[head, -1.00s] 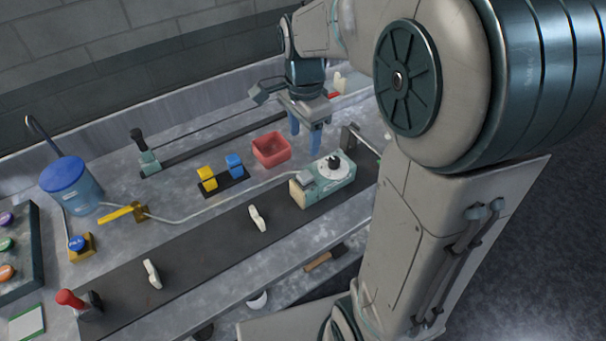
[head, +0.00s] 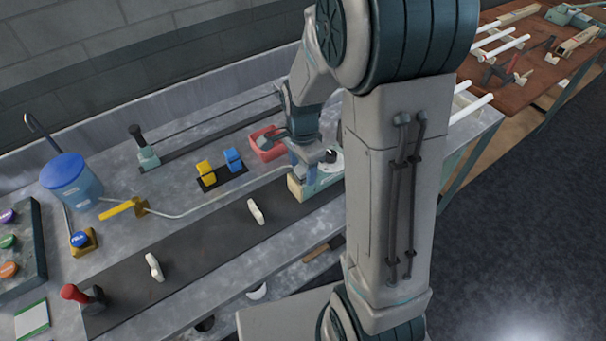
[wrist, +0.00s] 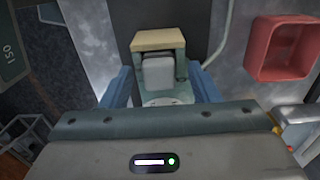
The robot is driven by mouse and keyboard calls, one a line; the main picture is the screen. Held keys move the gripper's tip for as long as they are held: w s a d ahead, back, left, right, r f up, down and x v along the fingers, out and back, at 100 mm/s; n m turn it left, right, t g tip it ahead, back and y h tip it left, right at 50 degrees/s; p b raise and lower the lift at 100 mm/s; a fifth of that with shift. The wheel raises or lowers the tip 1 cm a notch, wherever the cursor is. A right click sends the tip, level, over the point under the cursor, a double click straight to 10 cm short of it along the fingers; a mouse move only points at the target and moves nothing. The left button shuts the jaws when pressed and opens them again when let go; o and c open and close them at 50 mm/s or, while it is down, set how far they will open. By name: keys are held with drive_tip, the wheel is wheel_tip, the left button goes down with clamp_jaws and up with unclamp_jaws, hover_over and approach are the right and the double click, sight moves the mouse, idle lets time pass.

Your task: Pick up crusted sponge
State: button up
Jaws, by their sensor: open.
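I cannot make out a clearly crusted sponge. A small grey rounded block (wrist: 158,72), which may be it, sits on a pale teal device (wrist: 181,63) with a tan end plate (wrist: 160,40). My gripper (wrist: 161,84) is open, with one blue finger on each side of the device and the grey block showing between them. I cannot tell whether the fingers touch anything. In the head view my gripper (head: 312,158) is over the device (head: 298,190) and hides most of its top.
A red tray (head: 262,150) stands close behind the device; it also shows in the wrist view (wrist: 266,62). Yellow and blue blocks (head: 232,160) on a dark base are to the left. A curved tube (head: 210,205) runs to the device. A dark strip (head: 215,243) holds white pieces.

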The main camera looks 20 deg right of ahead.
drive_tip(key=c, duration=1)
drive_tip(key=shift+c, duration=0.2)
